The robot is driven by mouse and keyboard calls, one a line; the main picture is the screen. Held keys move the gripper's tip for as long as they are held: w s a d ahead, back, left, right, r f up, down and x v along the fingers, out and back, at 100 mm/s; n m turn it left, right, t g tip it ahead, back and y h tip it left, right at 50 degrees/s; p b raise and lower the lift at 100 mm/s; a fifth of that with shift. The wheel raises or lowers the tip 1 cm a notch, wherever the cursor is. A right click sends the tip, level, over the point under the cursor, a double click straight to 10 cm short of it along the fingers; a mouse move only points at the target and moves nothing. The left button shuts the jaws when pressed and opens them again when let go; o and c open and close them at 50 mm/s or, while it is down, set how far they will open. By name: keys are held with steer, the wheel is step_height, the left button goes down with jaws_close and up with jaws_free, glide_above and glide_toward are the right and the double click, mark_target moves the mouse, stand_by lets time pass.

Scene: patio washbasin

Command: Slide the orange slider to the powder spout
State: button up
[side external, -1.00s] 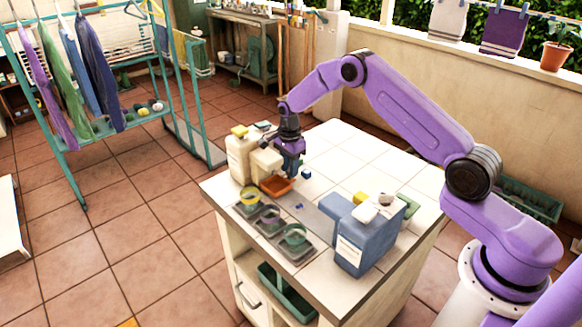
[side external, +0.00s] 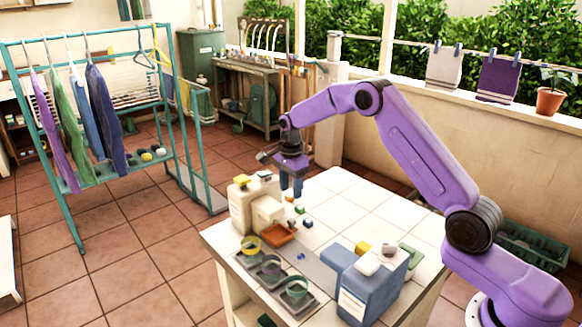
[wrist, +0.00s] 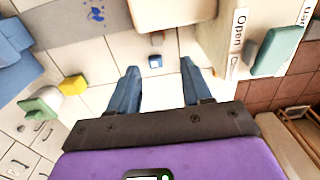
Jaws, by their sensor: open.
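An orange piece like a shallow tray (side external: 279,236) sits at the front foot of the cream dispenser (side external: 242,208), under its projecting cream spout block (side external: 267,212). I take it for the orange slider, though its shape is small here. My gripper (side external: 292,192) hangs above the counter, behind and above the orange piece, pointing down and apart from it. In the wrist view, its two blue fingers (wrist: 158,80) are spread wide with nothing between them but the counter and a small blue cube (wrist: 155,62) beyond. The orange piece is not visible in the wrist view.
The tiled counter's back right (side external: 350,205) is clear.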

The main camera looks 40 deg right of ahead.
step_height(320, 180, up, 7)
stand_by(0.3)
steer(key=shift+f, duration=0.1)
steer(key=s+a+r+n, duration=0.3)
steer(key=s+a+n, duration=0.4)
steer(key=s, duration=0.3)
steer(key=s+a+r+n, duration=0.3)
steer(key=s+a+n, duration=0.45)
steer(key=s, duration=0.25)
steer(key=s+d+f+n, duration=0.1)
steer(key=s+d+n, duration=0.2)
steer(key=s+n, duration=0.5)
steer(key=s+d+f+n, duration=0.1)
steer(key=s+d+n, duration=0.2)
steer(key=s+n, duration=0.5)
steer(key=s, duration=0.9)
steer(key=shift+d+f, duration=0.15)
steer(key=shift+f, duration=0.15)
